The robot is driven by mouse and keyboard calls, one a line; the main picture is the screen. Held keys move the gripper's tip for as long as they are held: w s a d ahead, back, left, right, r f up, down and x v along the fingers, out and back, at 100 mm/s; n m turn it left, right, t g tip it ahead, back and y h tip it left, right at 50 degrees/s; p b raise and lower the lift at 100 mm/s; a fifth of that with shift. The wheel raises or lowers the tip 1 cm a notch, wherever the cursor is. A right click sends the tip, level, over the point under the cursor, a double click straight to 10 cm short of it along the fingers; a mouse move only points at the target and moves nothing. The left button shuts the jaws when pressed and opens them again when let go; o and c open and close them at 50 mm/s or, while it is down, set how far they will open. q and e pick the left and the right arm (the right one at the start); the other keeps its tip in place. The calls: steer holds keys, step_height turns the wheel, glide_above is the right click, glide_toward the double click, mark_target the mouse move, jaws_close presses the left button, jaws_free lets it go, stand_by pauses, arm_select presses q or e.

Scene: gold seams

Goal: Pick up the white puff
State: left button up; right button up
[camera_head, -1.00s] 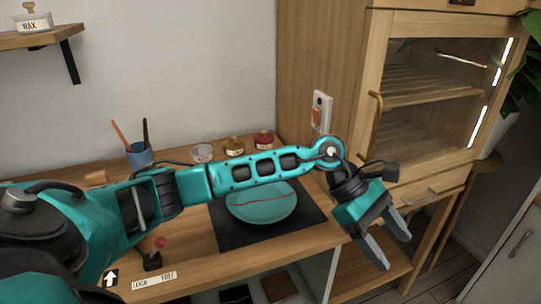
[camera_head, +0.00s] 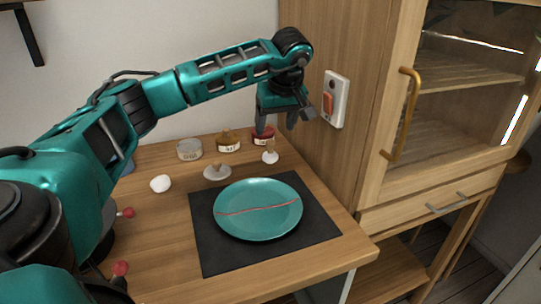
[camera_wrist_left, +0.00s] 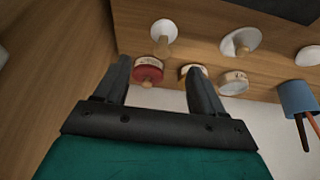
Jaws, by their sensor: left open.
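A small, white, rounded lump, which looks like the white puff (camera_head: 160,183), lies on the wooden worktop left of the plate in the head view. In the left wrist view the puff (camera_wrist_left: 308,55) shows at the right edge, partly cut off. My left gripper (camera_head: 284,122) is open and empty, above the back of the worktop near the red-labelled jar, well to the right of the puff. In the wrist view its open fingers (camera_wrist_left: 158,66) point toward the jars. My right gripper is not in view.
Two white discs with wooden handles (camera_head: 217,172) (camera_head: 270,156) stand near several jars (camera_head: 228,141). A teal plate (camera_head: 258,228) with a red seam lies on a black mat (camera_head: 216,255). Red-knobbed levers (camera_head: 125,212) stand at left. A cabinet (camera_head: 350,170) bounds the right.

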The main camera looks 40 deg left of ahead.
mark_target(270, 141)
arm_select(q)
steer(key=x, duration=0.4)
steer(key=shift+s+b+x, duration=0.1)
steer(key=shift+b+x, duration=0.25)
steer(key=shift+x, duration=1.05)
steer(key=shift+s+b+x, duration=0.15)
steer(key=shift+b+x, duration=0.2)
steer(key=shift+x, duration=1)
steer(key=c, duration=1.1)
steer(key=shift+r, duration=0.15)
